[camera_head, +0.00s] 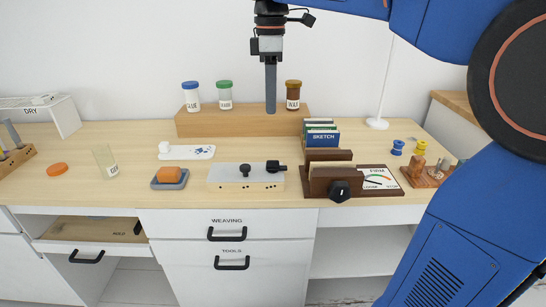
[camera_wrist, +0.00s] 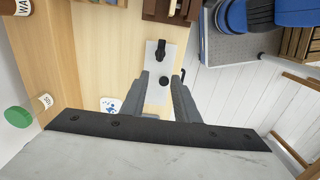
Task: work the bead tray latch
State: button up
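A low white block (camera_head: 228,176) with a row of holes in its front stands at the middle of the desk. It carries a round black knob (camera_head: 244,170) and a black latch-like piece (camera_head: 275,166) at its right end. I see no label naming it as the bead tray. My gripper (camera_head: 271,110) points down, high above the desk and apart from the block. In the wrist view my gripper (camera_wrist: 160,76) is open and empty, with the white block (camera_wrist: 153,91), the knob (camera_wrist: 164,81) and the black latch piece (camera_wrist: 160,50) showing between and beyond its fingers.
Left of the block is an orange sponge (camera_head: 169,175) on a grey dish. Right is a brown device with a dial (camera_head: 379,178). Behind, a wooden shelf (camera_head: 235,123) bears jars. The drawer at lower left (camera_head: 78,246) is open.

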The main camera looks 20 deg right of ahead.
aim_at(271, 161)
notch_tip(271, 161, down, 17)
jog(key=shift+f, duration=0.1)
dwell(0.5)
jog(key=shift+c, duration=0.7)
grip_shut()
